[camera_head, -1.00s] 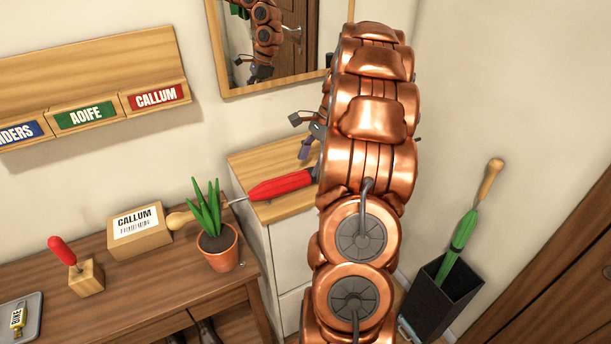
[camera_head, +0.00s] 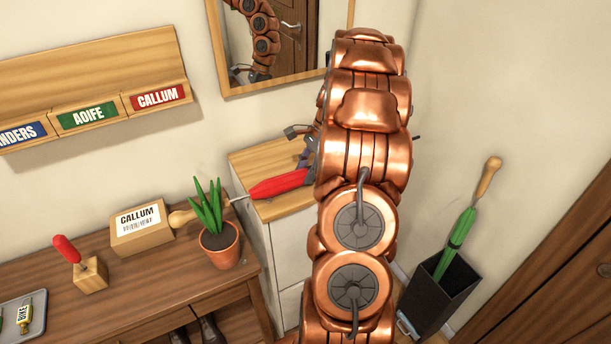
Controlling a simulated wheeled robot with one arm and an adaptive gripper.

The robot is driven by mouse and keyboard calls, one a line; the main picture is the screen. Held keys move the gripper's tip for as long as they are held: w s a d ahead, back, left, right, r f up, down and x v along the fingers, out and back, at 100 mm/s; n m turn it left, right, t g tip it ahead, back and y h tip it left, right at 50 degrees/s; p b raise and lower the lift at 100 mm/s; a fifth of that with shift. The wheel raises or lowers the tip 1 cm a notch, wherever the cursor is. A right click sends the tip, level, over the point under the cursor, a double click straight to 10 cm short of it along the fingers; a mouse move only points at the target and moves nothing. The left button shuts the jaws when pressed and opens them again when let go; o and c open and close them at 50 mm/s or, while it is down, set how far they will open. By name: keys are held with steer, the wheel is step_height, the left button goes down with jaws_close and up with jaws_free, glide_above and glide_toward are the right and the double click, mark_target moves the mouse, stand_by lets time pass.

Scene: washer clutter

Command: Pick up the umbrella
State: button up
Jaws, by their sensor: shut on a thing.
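A red umbrella (camera_head: 279,184) with a wooden handle lies across the top of the white cabinet, pointing left toward the plant. Its handle (camera_head: 183,217) shows left of the potted plant, and its right end is hidden behind my arm. My gripper (camera_head: 308,157) is at that right end, mostly hidden by my copper arm, and is shut on the red umbrella. I cannot tell whether the umbrella is clear of the cabinet top. A second, green umbrella (camera_head: 462,228) with a wooden handle stands tilted in a dark stand (camera_head: 434,299) at the right.
The white cabinet (camera_head: 287,250) is behind my arm. A mirror (camera_head: 283,84) and a name shelf hang on the wall.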

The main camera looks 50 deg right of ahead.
steer(key=c, duration=0.3)
steer(key=shift+c, duration=0.2)
